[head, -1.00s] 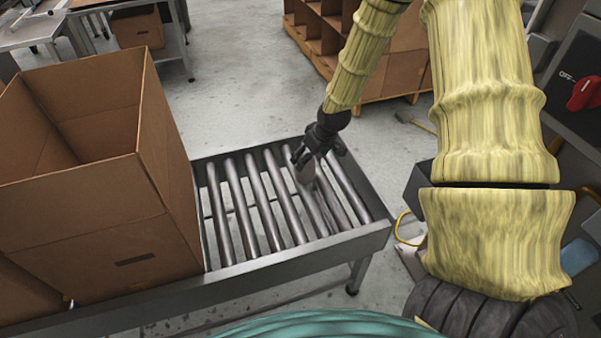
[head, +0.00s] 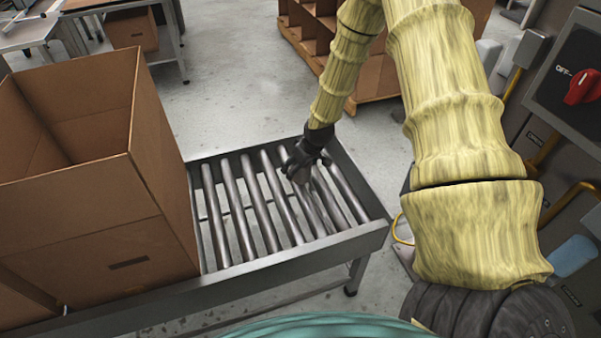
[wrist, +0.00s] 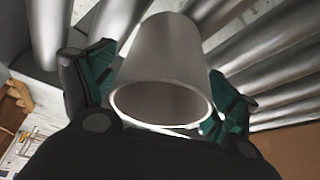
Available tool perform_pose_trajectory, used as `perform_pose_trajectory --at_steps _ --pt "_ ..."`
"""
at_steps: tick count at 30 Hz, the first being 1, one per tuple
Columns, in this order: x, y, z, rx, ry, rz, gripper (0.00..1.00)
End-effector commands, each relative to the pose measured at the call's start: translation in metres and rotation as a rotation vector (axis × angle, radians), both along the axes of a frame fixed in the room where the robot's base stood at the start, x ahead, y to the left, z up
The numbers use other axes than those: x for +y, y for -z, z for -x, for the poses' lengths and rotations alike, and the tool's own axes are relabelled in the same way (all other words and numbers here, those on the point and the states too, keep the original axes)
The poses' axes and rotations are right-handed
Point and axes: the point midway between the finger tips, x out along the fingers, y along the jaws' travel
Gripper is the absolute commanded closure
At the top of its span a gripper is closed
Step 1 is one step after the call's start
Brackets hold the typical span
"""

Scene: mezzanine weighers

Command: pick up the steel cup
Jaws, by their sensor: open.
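The steel cup (wrist: 165,62) is a plain grey tapered cup, large in the wrist view, with its wide open mouth facing the camera. It lies between the two teal-padded fingers of my gripper (wrist: 160,88), which are open on either side of it. A small gap shows at the left finger; the right finger is close to the rim, and I cannot tell if it touches. In the head view my gripper (head: 304,165) is over the roller conveyor, and the cup (head: 301,174) is mostly hidden by it. Grey rollers lie behind the cup.
The roller conveyor (head: 290,262) has a raised metal side rail. A large open cardboard box (head: 95,220) stands on its left part. A grey panel with a red switch (head: 582,88) is at the right. Wooden shelving (head: 365,95) stands behind on the floor.

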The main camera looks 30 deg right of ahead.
Motion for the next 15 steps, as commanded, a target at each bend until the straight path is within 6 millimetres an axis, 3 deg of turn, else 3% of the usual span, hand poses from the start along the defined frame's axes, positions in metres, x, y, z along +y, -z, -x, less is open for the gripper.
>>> perform_pose_trajectory --at_steps 10,15 --pt "0.0008 0.0070 -0.0034 -0.001 -0.001 0.000 0.15" --pt "0.0009 0.0070 -0.0033 -0.001 -0.001 0.000 0.46"
